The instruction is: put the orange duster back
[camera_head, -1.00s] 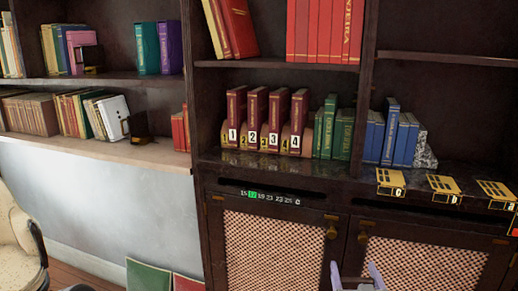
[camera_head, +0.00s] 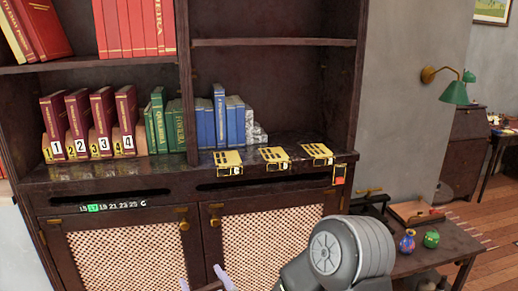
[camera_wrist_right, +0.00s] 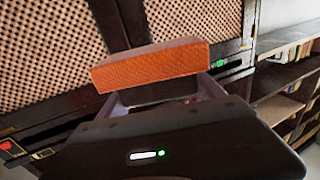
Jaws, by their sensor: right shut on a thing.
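The orange duster (camera_wrist_right: 150,68) is a block with an orange textured face and a pale grey upper side, seen in the right wrist view. My right gripper (camera_wrist_right: 165,92) is shut on it and holds it in front of the cabinet's lattice doors. In the head view only the fingertips of my right gripper (camera_head: 203,281) show at the bottom edge, with the grey wrist to their right. The duster cannot be made out clearly there. My left gripper is in neither view.
A dark bookcase holds numbered red books (camera_head: 96,125), green books (camera_head: 165,125) and blue books (camera_head: 228,118). Three yellow boxes (camera_head: 274,158) lie on its ledge. A low side table (camera_head: 432,255) with small pots stands at the right. Wooden floor is free beyond it.

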